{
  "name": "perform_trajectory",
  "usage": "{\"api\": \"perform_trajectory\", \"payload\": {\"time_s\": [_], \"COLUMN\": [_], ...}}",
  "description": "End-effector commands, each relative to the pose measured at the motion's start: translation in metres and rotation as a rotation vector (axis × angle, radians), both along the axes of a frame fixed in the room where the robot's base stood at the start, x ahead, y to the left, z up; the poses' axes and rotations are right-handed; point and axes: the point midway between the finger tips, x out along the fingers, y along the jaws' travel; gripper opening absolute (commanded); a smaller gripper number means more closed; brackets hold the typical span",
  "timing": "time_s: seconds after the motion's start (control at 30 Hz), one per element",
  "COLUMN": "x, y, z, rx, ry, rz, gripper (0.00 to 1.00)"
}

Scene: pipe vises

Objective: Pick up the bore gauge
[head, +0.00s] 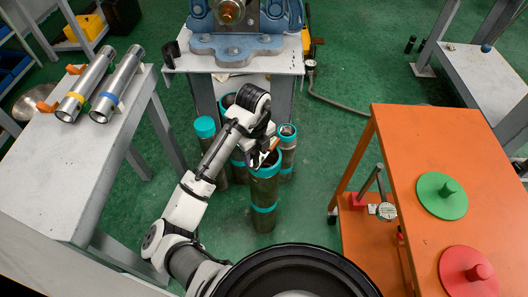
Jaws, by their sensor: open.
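A round white dial (386,211) beside the orange table's left edge looks like the bore gauge. A thin dark stem rises from it, close to a grey bar standing in a red block (357,201). How the dial and stem are supported is unclear. My gripper (263,157) is open, low over the upright pipes, left of the dial and well apart from it. Its fingers are small and partly hidden by my wrist, and an orange and white detail shows between them and the pipe tops. I cannot tell whether they touch a pipe.
Several upright pipes with teal bands (264,190) stand below my gripper. The orange table (420,150) bears a green disc (441,195) and a red disc (468,272). A grey bench (60,190) with two steel tubes is left. A blue vise (235,45) stands behind. Green floor lies between.

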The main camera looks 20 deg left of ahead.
Motion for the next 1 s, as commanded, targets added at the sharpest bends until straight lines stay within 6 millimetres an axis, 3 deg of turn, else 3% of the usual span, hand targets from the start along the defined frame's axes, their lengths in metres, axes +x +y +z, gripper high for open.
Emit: {"api": "perform_trajectory", "payload": {"time_s": [0.33, 0.7, 1.0], "x": [0.0001, 0.0001, 0.0003], "y": [0.0004, 0.0004, 0.0006], "z": [-0.009, -0.0087, -0.008], "rx": [0.001, 0.001, 0.002], "ry": [0.0, 0.0, -0.002], "rz": [0.0, 0.0, 0.0], "gripper": [0.48, 0.0, 0.0]}}
